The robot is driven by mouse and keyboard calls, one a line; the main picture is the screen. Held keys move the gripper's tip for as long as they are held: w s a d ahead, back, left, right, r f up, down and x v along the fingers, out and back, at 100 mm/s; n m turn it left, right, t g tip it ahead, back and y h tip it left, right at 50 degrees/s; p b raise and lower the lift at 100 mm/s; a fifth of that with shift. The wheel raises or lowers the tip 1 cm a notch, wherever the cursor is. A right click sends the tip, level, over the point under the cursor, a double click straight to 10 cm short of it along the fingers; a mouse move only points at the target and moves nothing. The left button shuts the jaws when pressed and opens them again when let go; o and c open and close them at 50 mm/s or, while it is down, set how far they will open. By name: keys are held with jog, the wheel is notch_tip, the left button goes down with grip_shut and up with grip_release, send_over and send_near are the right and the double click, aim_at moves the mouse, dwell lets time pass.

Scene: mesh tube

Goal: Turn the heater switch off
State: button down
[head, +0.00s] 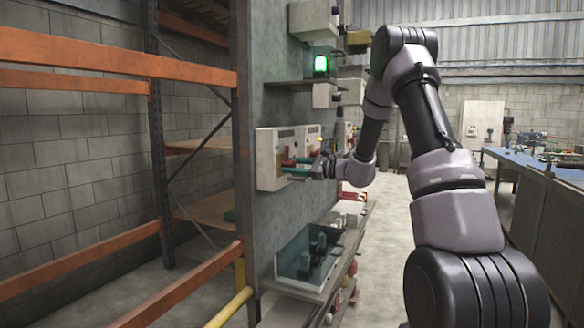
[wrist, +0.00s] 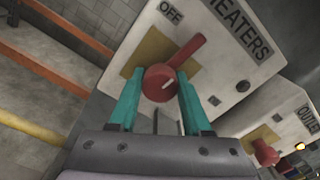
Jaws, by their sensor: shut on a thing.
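The heater switch box (head: 266,148) is a pale box on the grey wall panel in the head view. In the wrist view its face (wrist: 228,62) carries the words OFF and HEATERS and shows tilted. Its red rotary knob (wrist: 158,84) has a long pointer that slants to the upper right, to the right of the OFF label (wrist: 170,12). My gripper (wrist: 160,76) has its two teal fingers on either side of the knob, shut on it. In the head view my gripper (head: 298,166) is at the box front; the exact finger contact is too small to see there.
A second pale box with a red knob (wrist: 265,152) sits close on the right. A green lamp (head: 321,66) is above. A glass-sided case (head: 306,262) on a shelf is below. Orange racking (head: 110,60) stands at left. A blue-topped bench (head: 540,165) is at right.

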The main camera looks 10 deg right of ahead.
jog(key=shift+n, duration=0.5)
jog(key=shift+c, duration=1.7)
grip_release()
jog(key=shift+d, duration=0.15)
jog(key=v, duration=1)
jog(key=shift+s+d, duration=0.2)
jog(key=shift+s, duration=0.05)
